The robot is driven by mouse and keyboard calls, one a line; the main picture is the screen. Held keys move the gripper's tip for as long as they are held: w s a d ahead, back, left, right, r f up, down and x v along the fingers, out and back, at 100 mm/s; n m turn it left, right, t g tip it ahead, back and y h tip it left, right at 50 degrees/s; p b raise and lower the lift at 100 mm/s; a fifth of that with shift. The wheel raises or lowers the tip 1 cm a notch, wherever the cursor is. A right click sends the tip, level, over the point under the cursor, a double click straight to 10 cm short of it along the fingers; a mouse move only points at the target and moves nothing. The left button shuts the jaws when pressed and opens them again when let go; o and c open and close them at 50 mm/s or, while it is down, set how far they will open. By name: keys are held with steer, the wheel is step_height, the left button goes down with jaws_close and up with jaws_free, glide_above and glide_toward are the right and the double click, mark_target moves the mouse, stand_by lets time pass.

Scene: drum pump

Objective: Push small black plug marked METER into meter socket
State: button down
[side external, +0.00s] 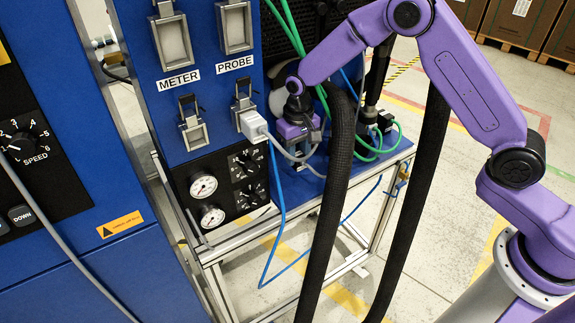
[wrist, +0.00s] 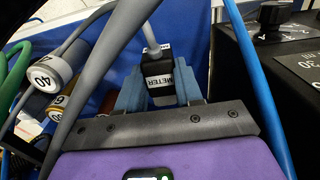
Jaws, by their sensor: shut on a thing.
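My gripper (wrist: 158,90) is shut on the small black plug (wrist: 158,66), whose white label reads METER; a grey cable leaves its far end. In the side external view my gripper (side external: 303,138) points down over the blue shelf right of the panel, and the plug cannot be made out there. The METER label (side external: 179,80) is on the blue panel. A small metal-framed socket with a latch (side external: 194,131) sits below it, empty, and a larger framed one (side external: 172,40) above it. My gripper is apart from both, to their right.
A white plug (side external: 253,126) sits at the small PROBE socket (side external: 243,99), its cable looping towards my gripper. Thick black hoses (side external: 335,200) hang in front of the shelf. Beside my gripper are a grey cable (wrist: 95,75), a cylinder marked 40 (wrist: 50,72) and a black knob box (wrist: 285,75).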

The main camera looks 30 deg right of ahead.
steer(key=w+f, duration=0.2)
steer(key=f, duration=0.1)
steer(key=shift+w+a+f, duration=0.1)
steer(key=shift+w+a, duration=0.1)
steer(key=shift+a, duration=0.2)
steer(key=shift+w+a+f, duration=0.1)
steer(key=shift+w+f, duration=0.1)
steer(key=shift+f, duration=0.65)
steer(key=shift+w+f, duration=0.15)
steer(key=shift+f, duration=0.65)
steer(key=shift+f, duration=0.2)
steer(key=c, duration=0.7)
jaws_free()
steer(key=shift+c, duration=0.2)
steer(key=r, duration=1.2)
steer(key=shift+d, duration=0.25)
steer(key=shift+s, duration=0.1)
